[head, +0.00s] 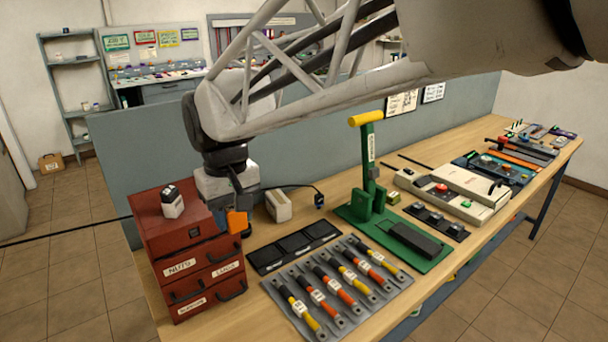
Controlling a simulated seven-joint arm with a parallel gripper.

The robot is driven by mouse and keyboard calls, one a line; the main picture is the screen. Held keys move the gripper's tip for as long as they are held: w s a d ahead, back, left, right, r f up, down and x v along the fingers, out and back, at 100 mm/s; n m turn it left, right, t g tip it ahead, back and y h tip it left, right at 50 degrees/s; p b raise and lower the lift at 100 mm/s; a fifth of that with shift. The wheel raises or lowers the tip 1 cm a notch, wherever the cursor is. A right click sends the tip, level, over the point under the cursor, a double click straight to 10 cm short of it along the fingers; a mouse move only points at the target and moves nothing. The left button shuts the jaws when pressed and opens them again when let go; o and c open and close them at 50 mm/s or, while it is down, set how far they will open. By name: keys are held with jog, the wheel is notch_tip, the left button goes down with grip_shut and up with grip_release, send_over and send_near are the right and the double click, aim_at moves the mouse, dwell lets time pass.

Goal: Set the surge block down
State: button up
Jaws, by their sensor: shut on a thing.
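My gripper (234,218) hangs at the right side of the red drawer cabinet, its fingers pointing down. It is shut on a small orange block (237,222), which appears to be the surge block. The fingers and the cabinet's edge partly hide the grip. The block is close to the cabinet's right side; I cannot tell whether it touches anything below.
The red drawer cabinet (188,262) bears a white block with a black top (172,204). Black trays (293,247), a mat with several cable links (337,287) and a green press (390,236) crowd the wooden bench (232,318). Bare wood shows at its front left.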

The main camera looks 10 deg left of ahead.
jog(key=s+d+f, duration=0.8)
jog(key=d+f, duration=0.1)
jog(key=f, duration=0.4)
jog(key=s+d+f, duration=0.8)
jog(key=d+f, duration=0.1)
jog(key=f, duration=0.4)
jog(key=shift+s+d, duration=0.2)
jog(key=shift+d, duration=0.2)
jog(key=shift+w, duration=0.1)
send_over(287, 340)
jog(key=s, duration=0.2)
jog(key=shift+w+d+f, duration=0.15)
jog(key=shift+w+f, duration=0.05)
jog(key=shift+f, duration=0.5)
jog(key=shift+f, duration=0.1)
jog(key=shift+f, duration=1.65)
jog(key=shift+f, duration=0.15)
